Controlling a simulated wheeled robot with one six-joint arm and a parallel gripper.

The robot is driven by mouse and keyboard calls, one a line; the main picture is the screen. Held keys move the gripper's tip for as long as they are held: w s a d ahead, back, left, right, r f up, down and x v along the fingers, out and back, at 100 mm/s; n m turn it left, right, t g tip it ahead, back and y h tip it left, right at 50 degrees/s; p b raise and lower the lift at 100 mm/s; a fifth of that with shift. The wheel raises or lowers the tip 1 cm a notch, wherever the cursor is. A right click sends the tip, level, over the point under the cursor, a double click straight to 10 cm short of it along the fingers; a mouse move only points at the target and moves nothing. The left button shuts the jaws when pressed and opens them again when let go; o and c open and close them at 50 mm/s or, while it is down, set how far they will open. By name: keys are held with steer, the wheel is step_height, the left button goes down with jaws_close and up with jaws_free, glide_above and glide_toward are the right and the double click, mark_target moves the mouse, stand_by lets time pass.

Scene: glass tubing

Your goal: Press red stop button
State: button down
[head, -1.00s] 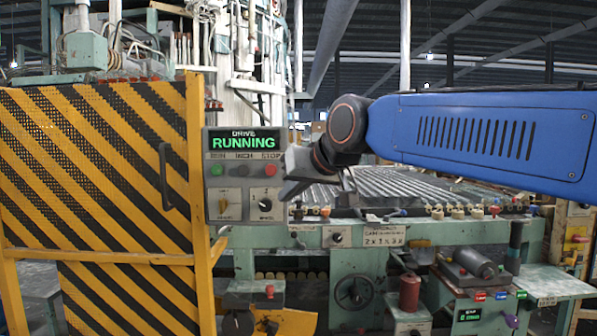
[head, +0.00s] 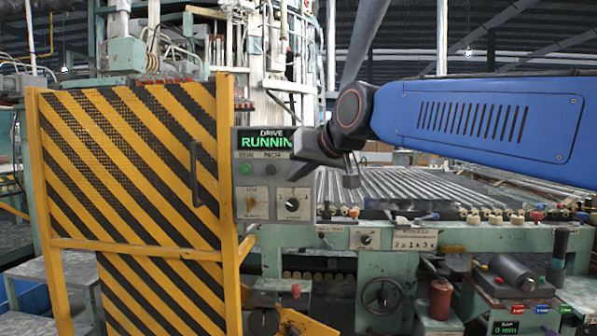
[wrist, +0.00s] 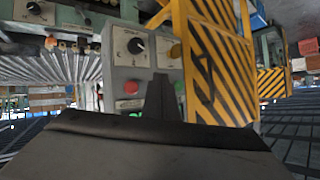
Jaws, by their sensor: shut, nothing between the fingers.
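The grey control panel (head: 240,205) stands right of the striped gate, its green display partly covered and showing "DRIVE RUNNIN". The red stop button (wrist: 131,87) shows in the wrist view, where the panel appears upside down; in the head view it is hidden behind my gripper. My gripper (head: 296,171) is shut and empty in front of the panel's upper right part. In the wrist view my gripper (wrist: 160,78) points at the panel, its tip just right of the red button, between it and the green button (wrist: 180,87). I cannot tell whether it touches the panel.
A black knob (head: 292,204) and a yellow switch (head: 251,203) sit below the panel's buttons. The yellow-and-black gate (head: 130,165) stands close on the left. The machine bed with glass tubes (head: 400,186) lies behind and right. Another red button (head: 296,290) is on a lower box.

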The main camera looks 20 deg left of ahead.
steer(key=w+a, duration=0.1)
steer(key=w, duration=0.6)
steer(key=shift+w+a, duration=0.15)
steer(key=shift+a, duration=0.2)
steer(key=shift+w, duration=0.1)
stand_by(1.8)
